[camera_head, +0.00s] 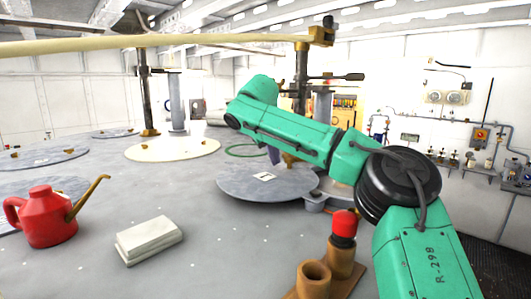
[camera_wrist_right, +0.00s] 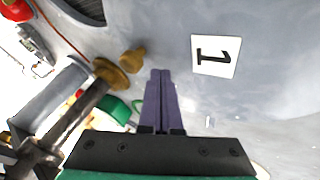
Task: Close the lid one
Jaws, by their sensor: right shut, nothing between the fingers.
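Lid one is a grey round plate (camera_head: 243,186) with a white label bearing a 1 (camera_head: 265,176), at the middle of the head view. Part of a rim or fitting (camera_head: 326,196) shows at its right edge. I cannot tell whether the lid sits level. In the right wrist view the lid (camera_wrist_right: 275,95) fills the right side, with the label (camera_wrist_right: 216,55) near the top. My right gripper (camera_wrist_right: 160,72) is shut and empty, its purple fingers beside the label. I cannot tell whether they touch the lid. In the head view my right arm partly hides them. My left gripper is not in view.
A red oil can (camera_head: 45,216) and a pale block (camera_head: 148,240) stand on the deck at left. A brown holder with a red-topped piece (camera_head: 343,228) is at front. A cream lid (camera_head: 172,149) and posts stand behind. Open deck lies left of lid one.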

